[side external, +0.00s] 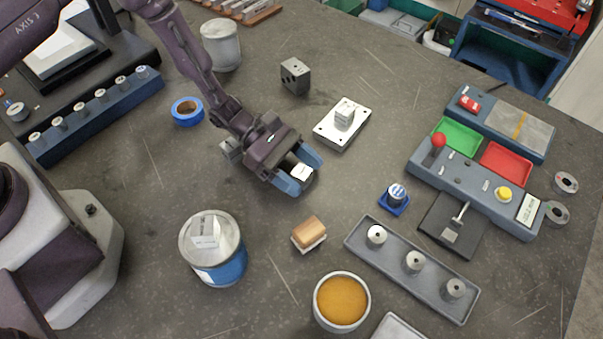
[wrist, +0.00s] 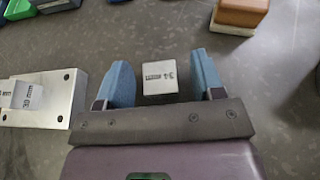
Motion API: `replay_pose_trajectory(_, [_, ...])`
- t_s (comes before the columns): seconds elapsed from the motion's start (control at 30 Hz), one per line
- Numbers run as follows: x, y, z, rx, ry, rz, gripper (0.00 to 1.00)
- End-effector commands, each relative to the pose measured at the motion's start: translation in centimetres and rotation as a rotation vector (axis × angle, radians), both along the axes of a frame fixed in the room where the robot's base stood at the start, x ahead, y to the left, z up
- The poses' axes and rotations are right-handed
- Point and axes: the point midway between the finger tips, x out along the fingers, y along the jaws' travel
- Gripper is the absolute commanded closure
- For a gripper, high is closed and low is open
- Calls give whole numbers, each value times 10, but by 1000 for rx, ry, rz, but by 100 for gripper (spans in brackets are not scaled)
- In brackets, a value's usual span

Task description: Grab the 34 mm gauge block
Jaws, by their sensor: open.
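The 34 mm gauge block (wrist: 160,74) is a small pale cube marked "34" in the wrist view. It stands between the two blue fingers of my gripper (wrist: 165,80), with a gap on each side. In the side external view the block (side external: 301,173) shows between the fingertips of my open gripper (side external: 301,176). I cannot tell from these views how far the fingers reach down around it.
A metal plate (side external: 327,135) with another marked block (side external: 345,112) is nearby. A wooden-topped block (side external: 309,231), a blue can (side external: 222,268) with a block on its lid, blue tape (side external: 187,112) and a grey tray (side external: 395,261) stand around. Bare bench surrounds the gripper.

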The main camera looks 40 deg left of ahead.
Motion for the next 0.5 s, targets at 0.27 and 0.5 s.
replay_pose_trajectory(0.27, [0, -3, -1, 0, 0, 0, 41])
replay_pose_trajectory(0.5, [0, -3, -1, 0, 0, 0, 96])
